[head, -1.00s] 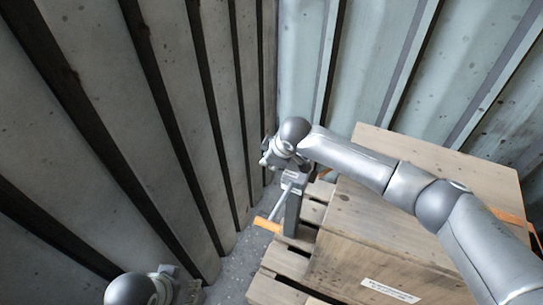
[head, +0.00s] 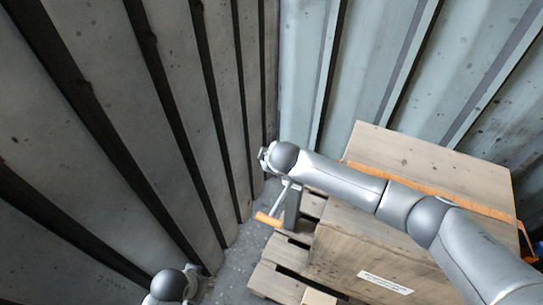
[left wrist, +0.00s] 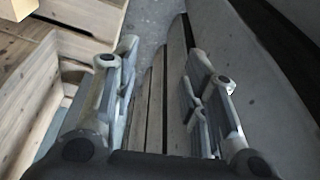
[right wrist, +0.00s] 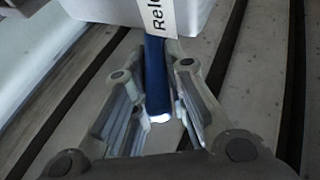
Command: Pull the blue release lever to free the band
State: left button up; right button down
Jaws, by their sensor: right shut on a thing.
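The blue release lever (right wrist: 156,75) shows in the right wrist view, below a white part with a partly readable label (right wrist: 160,15). My right gripper (right wrist: 158,110) has its fingers on either side of the lever and is shut on it. In the head view my right gripper (head: 265,157) is beside the left wall, above the grey post (head: 292,208); the lever is hidden there. The orange band (head: 440,190) lies across the top of the wooden crate (head: 430,155). My left gripper (left wrist: 160,85) is open and empty; in the head view it is at the bottom (head: 195,283).
A rod with an orange grip (head: 268,219) sticks out beside the post. The crate stands on a wooden pallet (head: 270,282). Ribbed metal walls close in the left (head: 90,120) and the back (head: 380,60). A narrow strip of floor (head: 240,255) is free between pallet and left wall.

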pick_arm(q)
jog(key=shift+s+f, duration=0.15)
jog(key=shift+f, duration=1)
pick_arm(e)
jog(key=shift+s+f+t, duration=0.15)
jog(key=shift+s+t, duration=0.05)
jog(key=shift+t, duration=0.1)
jog(key=c, duration=1.4)
grip_release()
jog(key=shift+c, duration=0.2)
jog(key=v, duration=1.2)
